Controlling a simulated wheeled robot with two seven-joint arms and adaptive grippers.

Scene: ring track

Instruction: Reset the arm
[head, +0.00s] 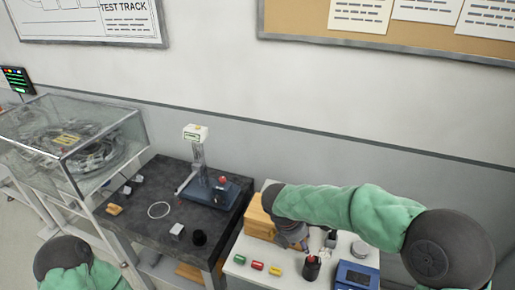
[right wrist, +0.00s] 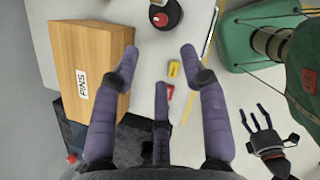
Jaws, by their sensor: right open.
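My right arm reaches in from the right in the head view, its green sleeve crossing over the white table. My right gripper (head: 303,242) is partly hidden behind its wrist there. In the right wrist view my right gripper (right wrist: 158,58) has its purple fingers spread apart with nothing between them. A wooden box (right wrist: 90,70) labelled PINS stands close to the left finger. My left arm shows only as a sleeve and joint at the lower left of the head view. My left gripper (right wrist: 262,135) shows in the right wrist view, low at the right, fingers spread and empty.
The white table (head: 238,268) holds green, red and yellow small blocks (head: 257,265), a dark cup (head: 311,268) and a blue device (head: 356,275). A glass case (head: 75,140) is far left.

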